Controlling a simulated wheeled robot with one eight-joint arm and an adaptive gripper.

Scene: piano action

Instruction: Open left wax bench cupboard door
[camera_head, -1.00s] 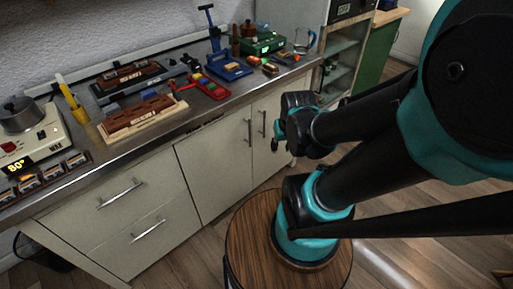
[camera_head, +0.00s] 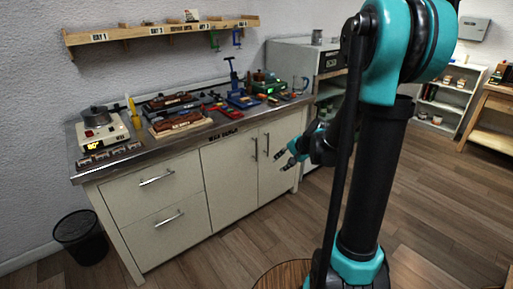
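The wax bench (camera_head: 150,150) stands along the wall with a dark label on its front edge. Its left cupboard door (camera_head: 229,186) is a pale panel, shut, with an upright bar handle (camera_head: 254,149) near its right edge. The right cupboard door (camera_head: 284,160) is also shut, with its own upright handle (camera_head: 266,145) beside the first. My gripper (camera_head: 281,161) is in front of the right door, to the right of both handles and apart from them. Its fingers point left and look spread, with nothing between them. My arm hides the area just right of the bench.
Two drawers (camera_head: 158,200) with bar handles are left of the doors. A black bin (camera_head: 80,237) stands at the bench's left end. Tools and trays crowd the bench top. A round wooden stool top (camera_head: 284,277) is low in front. Floor before the doors is clear.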

